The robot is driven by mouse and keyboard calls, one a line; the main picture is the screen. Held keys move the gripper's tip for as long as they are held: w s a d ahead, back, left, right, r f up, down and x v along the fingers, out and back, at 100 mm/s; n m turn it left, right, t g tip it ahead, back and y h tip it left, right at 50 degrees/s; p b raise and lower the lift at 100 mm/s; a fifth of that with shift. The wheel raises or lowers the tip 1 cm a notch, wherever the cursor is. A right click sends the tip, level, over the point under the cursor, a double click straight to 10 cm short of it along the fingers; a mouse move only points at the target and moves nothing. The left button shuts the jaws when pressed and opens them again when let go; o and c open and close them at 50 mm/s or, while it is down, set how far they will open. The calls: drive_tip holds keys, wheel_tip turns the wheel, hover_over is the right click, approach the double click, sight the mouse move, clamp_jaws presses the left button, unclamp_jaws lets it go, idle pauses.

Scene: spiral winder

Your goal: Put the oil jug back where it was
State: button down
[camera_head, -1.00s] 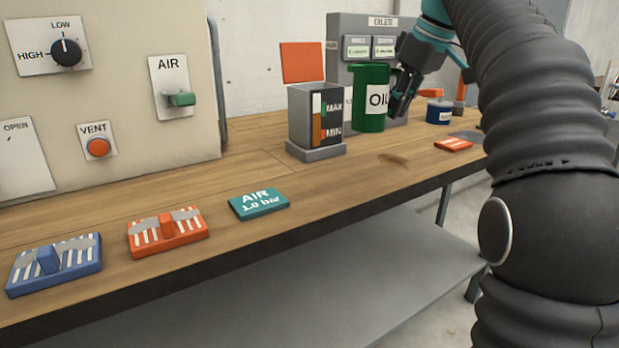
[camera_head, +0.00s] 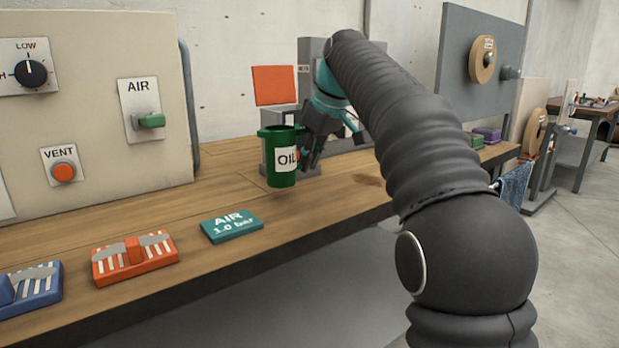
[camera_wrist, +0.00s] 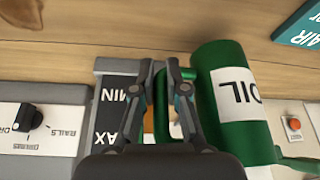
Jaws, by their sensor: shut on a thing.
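The green oil jug (camera_head: 282,172) with a white OIL label hangs in the air above the wooden bench, in front of the oil gauge box (camera_head: 268,148). My gripper (camera_head: 306,160) is at its right side, shut on its handle. In the wrist view the jug (camera_wrist: 215,75) lies right of the fingers, and its green handle (camera_wrist: 176,128) runs between the two fingers (camera_wrist: 166,80). The gauge box with MIN and MAX marks (camera_wrist: 115,100) is behind them, partly covered. The jug looks upright in the head view.
A teal AIR 1.0 bar plate (camera_head: 231,229), an orange block (camera_head: 134,259) and a blue block (camera_head: 28,291) lie along the bench front. A beige panel (camera_head: 90,110) stands at left.

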drive_tip(key=shift+f+b, duration=0.5)
drive_tip(key=shift+f, duration=1.3)
drive_tip(key=shift+f, duration=0.15)
drive_tip(key=c, duration=1.2)
unclamp_jaws()
drive_tip(key=p+v, duration=0.3)
drive_tip(key=v, duration=0.9)
drive_tip(key=shift+p, duration=0.3)
